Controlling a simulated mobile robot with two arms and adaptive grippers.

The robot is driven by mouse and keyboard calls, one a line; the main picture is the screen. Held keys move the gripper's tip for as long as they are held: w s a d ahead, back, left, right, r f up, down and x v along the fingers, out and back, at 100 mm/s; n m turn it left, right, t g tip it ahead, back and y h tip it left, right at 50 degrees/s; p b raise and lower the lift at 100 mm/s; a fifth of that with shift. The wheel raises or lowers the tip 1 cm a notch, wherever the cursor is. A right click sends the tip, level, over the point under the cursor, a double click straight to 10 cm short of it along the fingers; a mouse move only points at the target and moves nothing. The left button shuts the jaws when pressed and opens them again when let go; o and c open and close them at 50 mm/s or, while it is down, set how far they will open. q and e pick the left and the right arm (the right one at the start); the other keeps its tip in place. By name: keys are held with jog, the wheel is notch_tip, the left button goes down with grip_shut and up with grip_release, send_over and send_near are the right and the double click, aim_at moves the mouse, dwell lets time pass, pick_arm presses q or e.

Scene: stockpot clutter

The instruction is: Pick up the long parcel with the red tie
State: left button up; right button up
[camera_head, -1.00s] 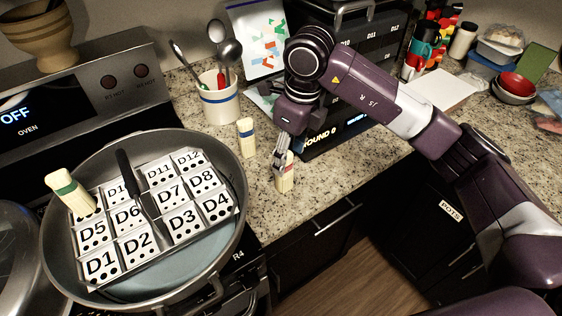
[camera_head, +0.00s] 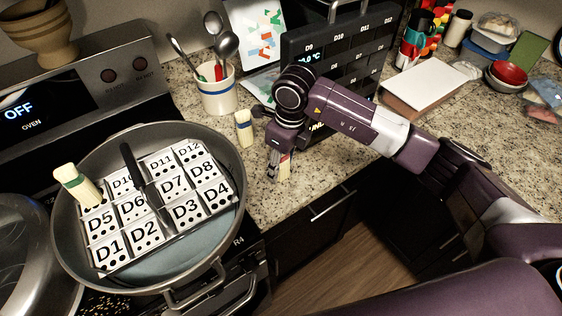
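The long parcel with the red tie (camera_head: 285,170) is pale and stands upright on the granite counter near its front edge. My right gripper (camera_head: 272,174) points down at its left side, its fingers overlapping the parcel in the picture. The wrist hides part of the parcel's top, and I cannot tell whether the fingers touch it or how wide they are. A similar parcel with a blue tie (camera_head: 244,128) stands behind and to the left. One with a green tie (camera_head: 78,185) leans at the left side of the pan. My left gripper is not in view.
A wide pan (camera_head: 226,238) holds labelled dotted blocks and a dark-handled tool. A utensil crock (camera_head: 217,97) stands behind the blue-tied parcel. A dark labelled cabinet (camera_head: 338,45) stands behind my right arm.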

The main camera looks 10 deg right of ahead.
jog(key=c, duration=0.9)
jog(key=shift+r, duration=0.1)
